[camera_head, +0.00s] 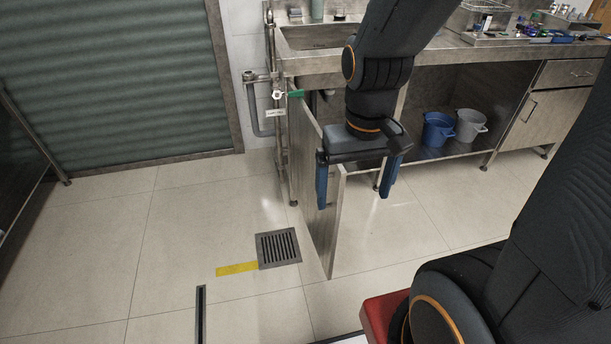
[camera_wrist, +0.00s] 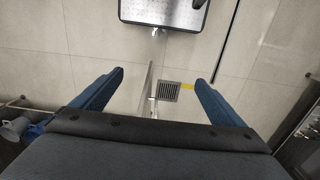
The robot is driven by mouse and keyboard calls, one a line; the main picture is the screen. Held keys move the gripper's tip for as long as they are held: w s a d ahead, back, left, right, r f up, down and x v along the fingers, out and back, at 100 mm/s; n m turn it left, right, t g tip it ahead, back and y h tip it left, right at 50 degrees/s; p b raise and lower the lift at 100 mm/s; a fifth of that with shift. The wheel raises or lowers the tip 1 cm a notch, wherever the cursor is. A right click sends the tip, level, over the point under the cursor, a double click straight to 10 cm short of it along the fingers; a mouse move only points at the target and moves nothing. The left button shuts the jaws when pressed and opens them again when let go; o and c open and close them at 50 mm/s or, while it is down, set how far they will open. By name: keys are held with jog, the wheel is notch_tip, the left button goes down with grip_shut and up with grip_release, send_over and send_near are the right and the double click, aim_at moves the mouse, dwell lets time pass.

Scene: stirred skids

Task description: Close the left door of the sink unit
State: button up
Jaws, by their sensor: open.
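The sink unit (camera_head: 430,62) is a steel counter with a basin at its left end. Its left door (camera_head: 307,170) stands wide open, swung out from the front into the room. In the wrist view the door (camera_wrist: 147,82) shows nearly edge-on as a thin upright panel between the fingers. My gripper (camera_head: 353,198) points down in front of the unit, fingers spread and empty. One finger overlaps the door in the head view; I cannot tell whether it touches. The gripper's fingers also frame the wrist view (camera_wrist: 159,78). My wrist hides part of the opening.
A floor drain (camera_head: 278,248) and a yellow strip (camera_head: 237,269) lie left of the door. Blue (camera_head: 437,129) and grey (camera_head: 469,125) buckets stand on the lower shelf. Pipes (camera_head: 267,105) run beside the unit's left end.

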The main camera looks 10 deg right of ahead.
jog(key=shift+w, duration=0.1)
jog(key=c, duration=0.3)
jog(key=w+f+n, duration=0.1)
jog(key=w+n, duration=0.2)
jog(key=w, duration=0.1)
jog(key=w+a+f+n+h, duration=0.1)
jog(key=w+n, duration=0.2)
jog(key=w, duration=0.1)
jog(key=w+a+f+n, duration=0.1)
jog(key=w+n, duration=0.2)
jog(key=w, duration=0.1)
jog(key=shift+a+f+n, duration=0.25)
jog(key=shift+n, duration=0.15)
jog(key=c, duration=1.8)
jog(key=w+a+f+n, duration=0.1)
jog(key=w+n, duration=0.2)
jog(key=w+a+f+n+h, duration=0.1)
jog(key=w+f+n, duration=0.1)
jog(key=w, duration=0.1)
jog(key=w+a+f+n, duration=0.2)
jog(key=w+n, duration=0.1)
jog(key=shift+f+n+h, duration=0.1)
jog(key=shift+n+h, duration=0.2)
jog(key=shift+h, duration=0.1)
grip_shut()
jog(key=d+f+p, duration=0.1)
jog(key=d+f, duration=0.5)
jog(key=f, duration=0.4)
jog(key=shift+w+d, duration=0.2)
jog(key=shift+w, duration=0.2)
